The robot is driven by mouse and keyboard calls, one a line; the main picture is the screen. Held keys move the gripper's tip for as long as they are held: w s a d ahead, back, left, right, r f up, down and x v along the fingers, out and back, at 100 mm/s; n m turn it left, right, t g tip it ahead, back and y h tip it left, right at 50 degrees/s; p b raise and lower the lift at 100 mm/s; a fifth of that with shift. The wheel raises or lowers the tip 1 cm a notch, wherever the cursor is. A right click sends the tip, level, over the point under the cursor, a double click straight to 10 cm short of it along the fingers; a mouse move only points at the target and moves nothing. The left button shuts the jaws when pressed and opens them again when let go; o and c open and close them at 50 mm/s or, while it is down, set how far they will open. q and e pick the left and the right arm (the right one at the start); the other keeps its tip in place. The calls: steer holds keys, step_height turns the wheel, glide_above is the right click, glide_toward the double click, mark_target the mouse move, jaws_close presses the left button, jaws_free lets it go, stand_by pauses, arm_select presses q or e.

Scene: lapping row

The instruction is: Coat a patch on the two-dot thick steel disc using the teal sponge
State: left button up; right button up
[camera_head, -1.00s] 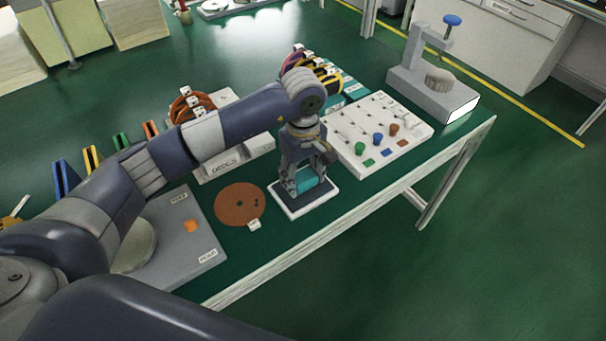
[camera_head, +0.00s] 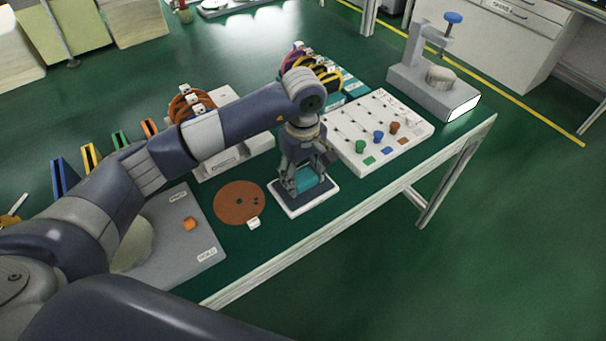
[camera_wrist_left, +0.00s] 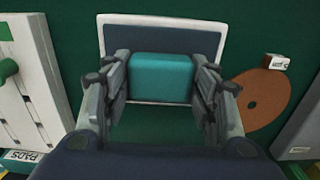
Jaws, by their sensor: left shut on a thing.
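My left gripper (camera_head: 304,190) is shut on the teal sponge (camera_head: 314,189), over a white-rimmed dark pad (camera_head: 291,209). In the left wrist view the sponge (camera_wrist_left: 161,77) sits between the two fingers, with the pad (camera_wrist_left: 161,34) behind it. I cannot tell whether sponge and pad touch. A flat copper-brown disc (camera_head: 235,202) with small dark marks and a white tag lies left of the pad. A pale round piece (camera_head: 136,246) on the grey plate is partly hidden by my left arm. I cannot tell which is the two-dot disc. My right gripper is out of view.
The grey plate (camera_head: 205,232) with an orange button lies at the left. A white board (camera_head: 418,127) with coloured pegs stands right of the pad, and a grey clamp stand (camera_head: 432,88) beyond it. Racks of coloured rings (camera_head: 320,72) line the back. The bench's front strip is clear.

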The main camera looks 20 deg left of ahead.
mark_target(303, 176)
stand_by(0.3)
arm_select(q)
steer(key=shift+b, duration=0.3)
stand_by(0.4)
steer(key=shift+f, duration=0.1)
stand_by(0.3)
steer(key=shift+r+p, duration=1.65)
steer(key=shift+r, duration=1.95)
